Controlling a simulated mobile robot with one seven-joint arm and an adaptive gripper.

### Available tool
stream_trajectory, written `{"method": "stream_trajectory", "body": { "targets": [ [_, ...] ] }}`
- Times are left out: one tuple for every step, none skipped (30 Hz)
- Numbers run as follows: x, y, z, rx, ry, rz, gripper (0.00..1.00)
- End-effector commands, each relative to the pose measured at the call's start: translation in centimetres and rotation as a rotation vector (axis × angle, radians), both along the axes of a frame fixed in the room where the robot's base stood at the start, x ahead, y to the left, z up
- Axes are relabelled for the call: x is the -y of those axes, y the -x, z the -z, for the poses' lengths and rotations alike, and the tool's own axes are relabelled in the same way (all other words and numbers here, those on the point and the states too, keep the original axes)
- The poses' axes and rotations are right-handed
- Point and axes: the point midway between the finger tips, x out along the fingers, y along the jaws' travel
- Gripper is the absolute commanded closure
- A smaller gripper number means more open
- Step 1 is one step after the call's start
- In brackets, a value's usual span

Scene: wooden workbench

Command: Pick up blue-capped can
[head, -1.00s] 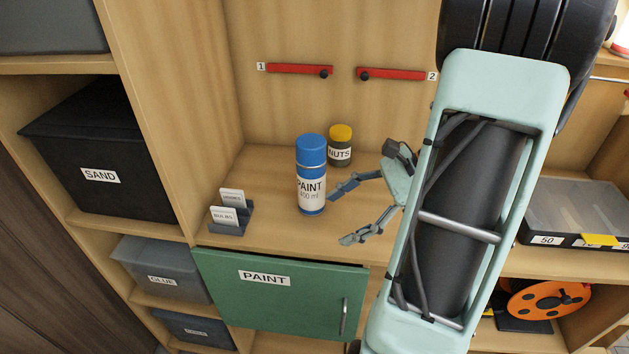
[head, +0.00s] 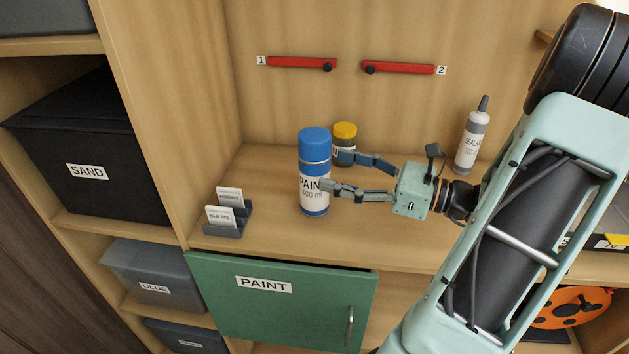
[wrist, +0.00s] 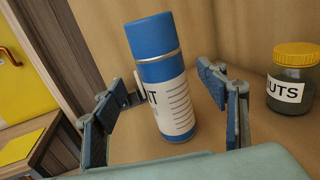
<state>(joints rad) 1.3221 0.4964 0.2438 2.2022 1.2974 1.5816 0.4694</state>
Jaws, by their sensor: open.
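The blue-capped can (head: 314,172) stands upright on the wooden bench top, with a white label reading PAINT 400 ml. My gripper (head: 340,171) comes at it from the right in the head view, with its fingers open. One finger is in front of the can's right side, and the other is toward the rear by the yellow-lidded jar. In the wrist view the can (wrist: 164,80) stands between the two open fingers (wrist: 170,98), slightly beyond their tips or level with them. I cannot tell whether a finger touches it.
The yellow-lidded NUTS jar (head: 344,133) stands just behind the can, close to my rear finger; it also shows in the wrist view (wrist: 293,78). A grey card holder (head: 230,221) is at left. A sealant tube (head: 471,137) stands at right. The green PAINT door (head: 280,305) is below.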

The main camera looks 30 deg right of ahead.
Motion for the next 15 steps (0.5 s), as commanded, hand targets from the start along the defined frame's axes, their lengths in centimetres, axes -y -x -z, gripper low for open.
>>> {"method": "stream_trajectory", "body": {
  "targets": [
    [-0.2, -0.2, 0.0, 0.000, 0.000, 0.000, 0.33],
    [-0.3, -0.4, 0.0, -0.001, 0.001, 0.000, 0.33],
    [-0.5, -0.6, 0.0, 0.000, 0.001, -0.001, 0.33],
    [-0.7, -0.8, 0.0, -0.002, 0.001, -0.001, 0.33],
    [-1.0, -1.1, 0.0, -0.001, 0.001, -0.003, 0.33],
    [-1.4, -1.6, -0.1, 0.000, 0.000, -0.003, 0.33],
    [-1.7, -2.0, 0.0, -0.001, 0.001, -0.003, 0.33],
    [-2.0, -2.4, -0.1, -0.001, 0.001, -0.004, 0.33],
    [-2.4, -2.8, -0.1, -0.001, 0.001, -0.003, 0.33],
    [-2.6, -3.2, 0.0, -0.002, 0.001, -0.002, 0.33],
    [-2.9, -3.5, 0.0, -0.001, 0.001, -0.003, 0.33],
    [-3.2, -3.8, -0.1, 0.000, 0.001, -0.003, 0.33],
    [-3.3, -4.0, -0.1, -0.001, 0.002, -0.002, 0.33],
    [-3.4, -4.2, 0.0, -0.001, 0.002, -0.001, 0.33],
    [-3.5, -4.3, 0.0, -0.001, 0.002, -0.001, 0.33]
  ]
}}
